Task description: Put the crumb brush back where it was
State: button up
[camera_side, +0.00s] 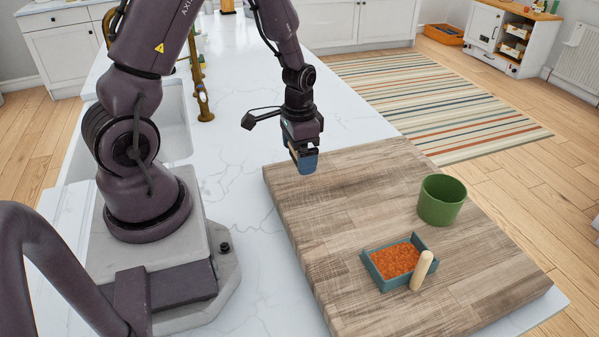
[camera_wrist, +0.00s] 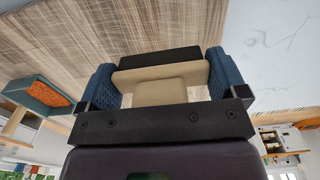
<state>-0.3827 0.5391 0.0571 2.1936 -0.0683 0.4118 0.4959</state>
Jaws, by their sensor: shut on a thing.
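My gripper (camera_side: 304,160) is shut on the crumb brush, above the far left corner of the wooden board (camera_side: 340,235). In the wrist view the brush (camera_wrist: 160,84) is a beige block with a dark strip along one edge, held between the blue finger pads of my gripper (camera_wrist: 160,82). In the side view the fingers hide most of the brush. A teal dustpan (camera_side: 376,278) with a pale wooden handle lies on the board with orange crumbs (camera_side: 395,261) in it. It also shows at the left in the wrist view (camera_wrist: 38,86).
A green cup (camera_side: 441,200) stands on the board, behind and right of the dustpan. The board's middle is clear. The white marble counter (camera_side: 245,190) lies left of the board, with a sink and brass tap (camera_side: 203,100) behind my arm.

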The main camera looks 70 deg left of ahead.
aim_at(300, 180)
jog(key=shift+f, duration=2.35)
jog(key=shift+f, duration=0.15)
jog(key=o, duration=0.6)
notch_tip(300, 180, up, 12)
jog(key=s+d+r+t, duration=0.2)
jog(key=s+d+r, duration=0.1)
jog(key=r, duration=0.3)
jog(key=s+d+r+t, duration=0.1)
jog(key=s+d+r, duration=0.2)
jog(key=d+r, duration=0.3)
jog(key=s+d+r+t, duration=0.2)
jog(key=s+d+r, duration=0.1)
jog(key=r, duration=0.3)
jog(key=shift+s+d+r+t, duration=0.15)
jog(key=shift+s+d+t, duration=0.15)
jog(key=shift+d, duration=0.45)
